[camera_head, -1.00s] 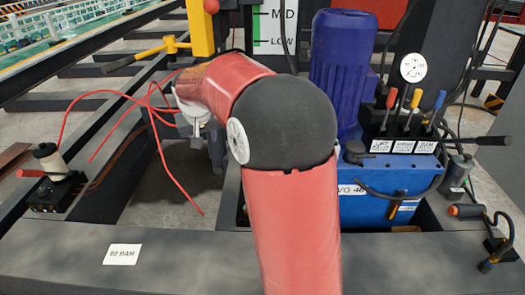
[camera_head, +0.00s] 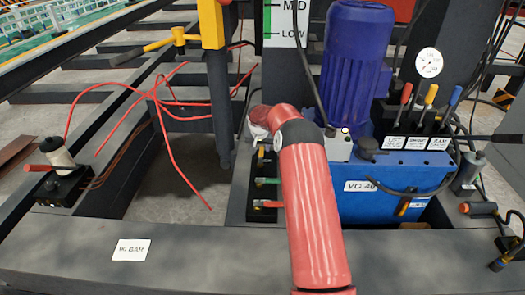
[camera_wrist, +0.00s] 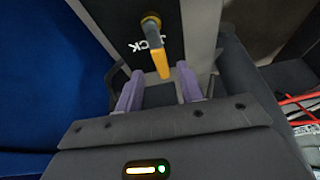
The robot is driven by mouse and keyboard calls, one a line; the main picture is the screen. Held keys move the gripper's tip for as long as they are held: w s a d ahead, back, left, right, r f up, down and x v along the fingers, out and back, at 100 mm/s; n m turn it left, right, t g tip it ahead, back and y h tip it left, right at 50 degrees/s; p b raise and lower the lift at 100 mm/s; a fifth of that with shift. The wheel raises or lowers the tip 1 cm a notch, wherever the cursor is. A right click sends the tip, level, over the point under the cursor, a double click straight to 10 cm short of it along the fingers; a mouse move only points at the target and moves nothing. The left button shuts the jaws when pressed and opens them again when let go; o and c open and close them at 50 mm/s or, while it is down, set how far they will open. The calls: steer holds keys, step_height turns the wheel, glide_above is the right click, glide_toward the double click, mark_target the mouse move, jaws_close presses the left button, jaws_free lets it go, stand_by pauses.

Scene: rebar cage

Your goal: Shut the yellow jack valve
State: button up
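The yellow jack valve lever (camera_wrist: 161,62) shows in the wrist view on a grey plate lettered "JACK". It hangs from a round pivot, and its free end lies at the mouth of my gripper (camera_wrist: 160,76). My gripper's two purple fingers are apart, one on each side of the lever's end in the picture, with nothing clamped. I cannot tell whether a finger touches the lever. In the head view, a small yellow handle (camera_head: 262,156) shows beside my red arm, at the top of a dark valve block. My fingers are hidden there.
Below the yellow handle are a green handle (camera_head: 267,181) and a red handle (camera_head: 268,204). A blue tank (camera_head: 365,185) with a blue motor (camera_head: 352,70) stands to the right. Loose red hoses (camera_head: 163,105) hang at the left. A dark beam (camera_head: 190,255) crosses the front.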

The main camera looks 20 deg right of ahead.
mark_target(261, 153)
steer(key=shift+x, duration=1.65)
steer(key=shift+c, duration=0.2)
jaws_close()
